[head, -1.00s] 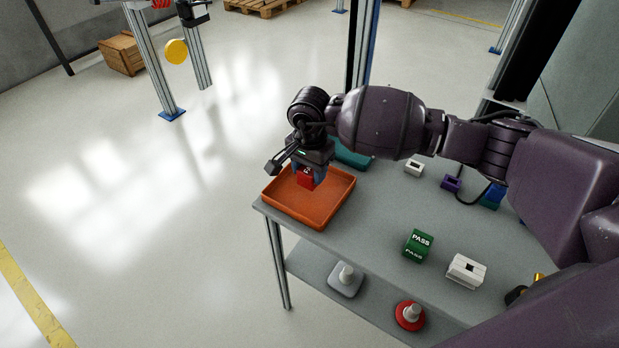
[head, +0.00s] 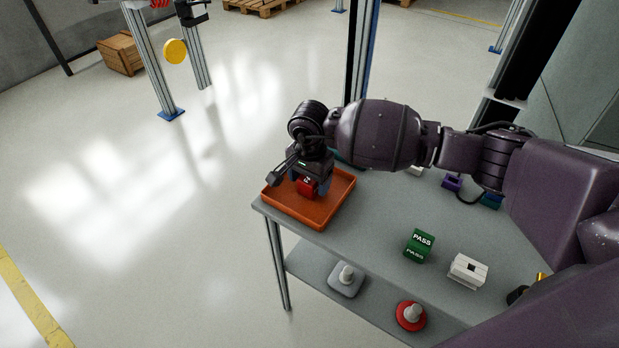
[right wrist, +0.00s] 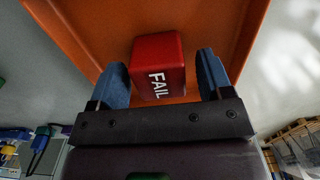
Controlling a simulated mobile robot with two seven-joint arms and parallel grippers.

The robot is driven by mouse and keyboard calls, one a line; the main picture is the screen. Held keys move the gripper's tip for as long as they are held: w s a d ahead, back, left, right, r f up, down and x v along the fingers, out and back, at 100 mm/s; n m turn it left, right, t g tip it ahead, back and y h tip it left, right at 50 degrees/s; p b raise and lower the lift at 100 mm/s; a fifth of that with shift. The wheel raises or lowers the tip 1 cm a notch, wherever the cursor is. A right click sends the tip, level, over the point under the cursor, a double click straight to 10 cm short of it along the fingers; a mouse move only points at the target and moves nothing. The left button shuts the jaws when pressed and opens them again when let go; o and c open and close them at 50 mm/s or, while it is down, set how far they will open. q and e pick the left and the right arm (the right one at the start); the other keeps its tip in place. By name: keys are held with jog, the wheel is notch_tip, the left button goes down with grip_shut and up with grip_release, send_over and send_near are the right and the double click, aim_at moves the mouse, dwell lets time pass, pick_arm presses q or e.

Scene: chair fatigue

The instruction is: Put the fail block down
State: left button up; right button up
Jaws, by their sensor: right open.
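The red fail block (head: 308,187) is inside the orange tray (head: 330,212) at the left end of the table. In the right wrist view the fail block (right wrist: 158,66) shows its FAIL label, with the orange tray floor (right wrist: 100,40) behind it. My right gripper (head: 309,190) is low over the tray. Its blue fingers (right wrist: 165,72) stand open on either side of the block, with a gap visible on both sides. The block appears to rest on the tray floor. My left gripper is not in view.
The green pass block (head: 419,246) and a white slotted block (head: 467,270) stand on the grey table (head: 375,225). A purple holder (head: 452,182) is farther back. A grey-based piece (head: 346,279) and a red-based piece (head: 411,315) are on the lower shelf.

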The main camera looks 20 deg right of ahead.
jog(key=shift+r, duration=0.25)
notch_tip(320, 180, up, 12)
jog(key=p, duration=0.1)
dwell(0.6)
jog(key=shift+f, duration=0.1)
